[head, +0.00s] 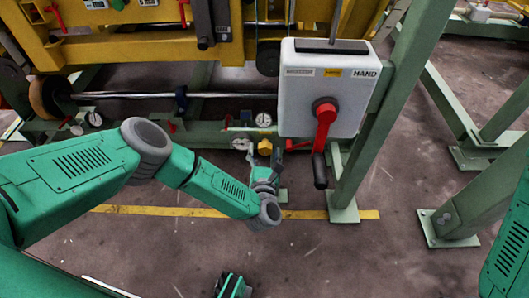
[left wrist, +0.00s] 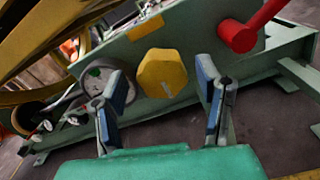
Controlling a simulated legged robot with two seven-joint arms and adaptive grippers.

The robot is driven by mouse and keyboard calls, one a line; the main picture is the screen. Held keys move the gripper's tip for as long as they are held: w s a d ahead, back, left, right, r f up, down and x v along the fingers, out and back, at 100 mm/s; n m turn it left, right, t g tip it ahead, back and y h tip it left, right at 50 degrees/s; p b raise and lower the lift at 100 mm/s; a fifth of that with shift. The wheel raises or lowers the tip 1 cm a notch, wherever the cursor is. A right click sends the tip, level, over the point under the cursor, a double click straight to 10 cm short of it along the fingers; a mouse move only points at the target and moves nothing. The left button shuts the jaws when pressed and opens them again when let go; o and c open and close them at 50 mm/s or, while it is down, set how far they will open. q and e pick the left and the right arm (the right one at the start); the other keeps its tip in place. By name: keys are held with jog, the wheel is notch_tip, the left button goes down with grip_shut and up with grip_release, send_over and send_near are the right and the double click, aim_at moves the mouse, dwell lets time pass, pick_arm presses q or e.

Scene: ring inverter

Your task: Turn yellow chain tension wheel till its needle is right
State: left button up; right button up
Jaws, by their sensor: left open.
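The yellow wheel (head: 265,147) is a small faceted knob low on the green frame, left of the white box. It shows large in the left wrist view (left wrist: 162,73). My left gripper (head: 264,166) is open just in front of it. In the left wrist view, the fingers of my left gripper (left wrist: 160,84) stand on both sides of the wheel; I cannot tell whether they touch it. A round gauge (left wrist: 98,75) is partly hidden behind the left finger, and a white dial (head: 263,119) shows above the wheel. Their needles are too small to read.
A white box (head: 330,88) marked HAND, with a red rotary lever (head: 325,125), hangs right of the wheel. A red handle (left wrist: 250,27) is right of the wheel in the left wrist view. A green post (head: 385,110) stands behind. Floor in front is mostly clear.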

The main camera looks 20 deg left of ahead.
pick_arm(q)
jog(key=shift+d, duration=0.1)
jog(key=shift+d+r, duration=0.1)
jog(key=shift+d, duration=0.05)
jog(key=c, duration=1.1)
jog(key=shift+m, duration=0.3)
